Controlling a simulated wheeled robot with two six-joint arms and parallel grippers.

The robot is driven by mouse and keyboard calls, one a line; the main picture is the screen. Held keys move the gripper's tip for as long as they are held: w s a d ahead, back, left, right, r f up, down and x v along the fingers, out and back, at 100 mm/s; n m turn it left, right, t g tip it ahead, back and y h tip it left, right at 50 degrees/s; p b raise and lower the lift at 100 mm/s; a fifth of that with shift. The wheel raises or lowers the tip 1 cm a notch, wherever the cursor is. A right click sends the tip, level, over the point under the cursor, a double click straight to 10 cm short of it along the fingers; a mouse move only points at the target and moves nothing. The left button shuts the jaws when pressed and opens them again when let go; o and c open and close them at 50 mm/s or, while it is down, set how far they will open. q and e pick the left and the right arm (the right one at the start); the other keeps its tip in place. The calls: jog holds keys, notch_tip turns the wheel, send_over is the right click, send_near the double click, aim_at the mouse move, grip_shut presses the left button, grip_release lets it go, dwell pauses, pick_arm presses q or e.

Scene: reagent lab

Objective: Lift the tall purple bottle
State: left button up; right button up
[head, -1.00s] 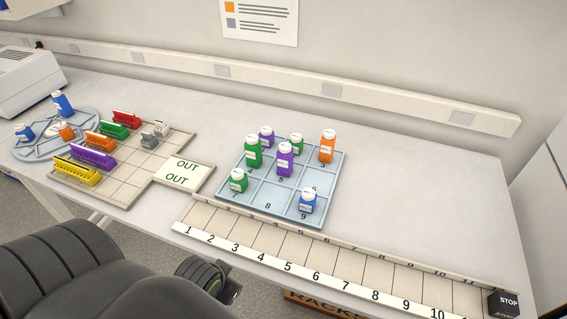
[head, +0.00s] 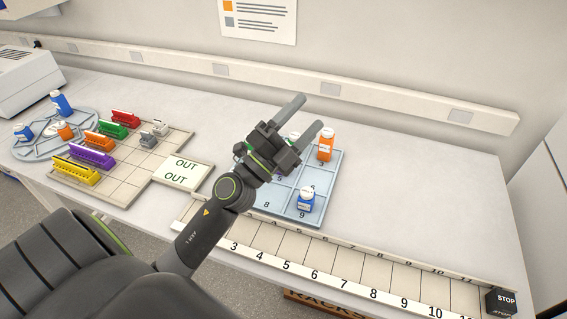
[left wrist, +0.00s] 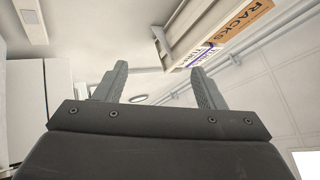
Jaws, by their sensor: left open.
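My left gripper (head: 307,118) is in front of the blue numbered tray (head: 272,207) in the head view, with its two fingers apart and nothing between them. The same gripper (left wrist: 160,88) is open and empty in the left wrist view, which faces the walls and ceiling. The purple bottles are hidden behind my left arm and gripper now. In the earlier head view, the taller purple bottle stands upright near the tray's middle cell. My right gripper is not in view.
An orange bottle (head: 326,145) and a blue bottle (head: 306,200) stand on the tray's right side. A green bottle shows only partly behind the gripper. A numbered strip (head: 330,251) runs along the front. The right tabletop (head: 420,200) is clear.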

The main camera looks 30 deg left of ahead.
pick_arm(q)
jog(key=w+d+f+m+g+h, duration=0.2)
jog(key=d+m+g+h, duration=0.6)
jog(key=m, duration=0.5)
jog(key=w+a+f+m+g+y, duration=0.1)
jog(key=w+f+m+g+y, duration=0.2)
jog(key=f+g+y, duration=0.25)
jog(key=w+a+f+n+g+y, duration=0.1)
jog(key=a+g+y, duration=0.1)
jog(key=a+y, duration=0.5)
jog(key=w+a+f+n+g+y, duration=0.1)
jog(key=a+f+n+g+y, duration=0.2)
jog(key=a, duration=0.8)
jog(key=shift+m+y, duration=0.45)
jog(key=shift+m, duration=0.15)
jog(key=b+x, duration=0.7)
jog(key=x, duration=0.3)
jog(key=shift+a, duration=0.1)
jog(key=p+x, duration=0.2)
jog(key=x, duration=0.3)
jog(key=shift+a, duration=0.1)
jog(key=shift+w+f, duration=0.2)
jog(key=shift+f, duration=0.05)
